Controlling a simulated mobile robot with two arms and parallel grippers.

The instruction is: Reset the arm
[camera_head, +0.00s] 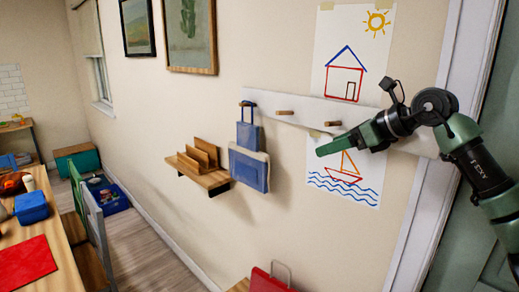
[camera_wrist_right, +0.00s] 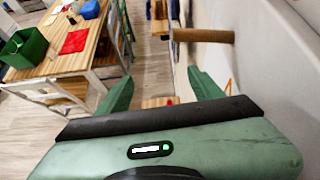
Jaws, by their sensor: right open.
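My right gripper (camera_head: 340,145) is raised on the right side of the head view, in front of the wall and the boat drawing. In the right wrist view its two green fingers (camera_wrist_right: 160,92) stand apart with nothing between them. A wooden peg (camera_wrist_right: 205,36) of the rack shows just beyond the right finger in that view. The white peg rack (camera_head: 300,110) is on the wall, with a blue bag (camera_head: 249,165) hanging from its left peg. My left gripper is not in view.
A small wooden wall shelf (camera_head: 205,178) is left of the bag. A table (camera_head: 55,275) with a red cloth (camera_head: 25,262) and a blue box (camera_head: 31,207) stands at the left. A door frame (camera_head: 425,215) is close on the right.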

